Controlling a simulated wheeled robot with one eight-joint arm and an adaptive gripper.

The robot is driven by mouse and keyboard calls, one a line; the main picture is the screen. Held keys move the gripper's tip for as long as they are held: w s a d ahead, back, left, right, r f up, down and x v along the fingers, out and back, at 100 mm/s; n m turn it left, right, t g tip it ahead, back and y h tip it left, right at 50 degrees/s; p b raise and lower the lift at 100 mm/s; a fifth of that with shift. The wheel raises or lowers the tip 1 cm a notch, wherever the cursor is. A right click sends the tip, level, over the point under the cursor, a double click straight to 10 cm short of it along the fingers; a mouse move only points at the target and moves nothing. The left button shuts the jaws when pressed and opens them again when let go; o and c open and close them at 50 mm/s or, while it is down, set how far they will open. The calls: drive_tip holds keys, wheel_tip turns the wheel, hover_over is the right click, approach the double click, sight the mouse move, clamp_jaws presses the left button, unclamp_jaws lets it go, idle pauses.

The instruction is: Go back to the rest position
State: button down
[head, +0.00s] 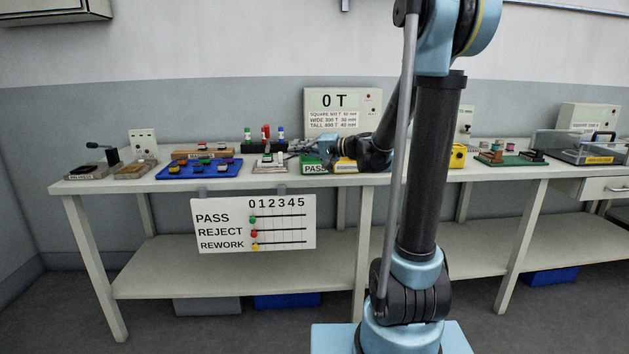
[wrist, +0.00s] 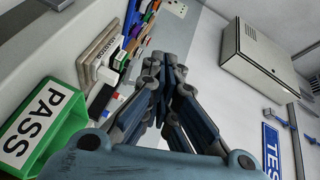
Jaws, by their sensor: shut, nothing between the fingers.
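My gripper (wrist: 165,85) is shut and empty in the wrist view, its fingers drawn together above the bench. In the head view my gripper (head: 305,147) reaches left over the bench, small and partly merged with the clutter behind it. The green PASS bin (wrist: 45,130) is close at the lower left of the wrist view. It also shows in the head view (head: 314,168), below the gripper.
A tally board (head: 253,225) hangs in front. A grey wall cabinet (wrist: 262,65) shows in the wrist view.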

drive_tip(key=s+d+f+g+h, duration=0.1)
drive_tip(key=s+d+f+h, duration=0.4)
drive_tip(key=s, duration=0.5)
drive_tip(key=s+d+f+n+g+h, duration=0.1)
drive_tip(key=s+d+f+h, duration=0.4)
drive_tip(key=s+d+f, duration=0.4)
drive_tip(key=s+d+f+g+h, duration=0.2)
drive_tip(key=s+d+f+h, duration=0.3)
drive_tip(key=s+d, duration=0.5)
drive_tip(key=s+f, duration=0.2)
drive_tip(key=s, duration=0.1)
drive_tip(key=shift+s+d+f+n, duration=0.15)
drive_tip(key=shift+s+d+n, duration=0.1)
drive_tip(key=shift+d+n, duration=0.15)
drive_tip(key=shift+a, duration=0.1)
drive_tip(key=shift+w+f, duration=0.2)
drive_tip(key=shift+w, duration=0.25)
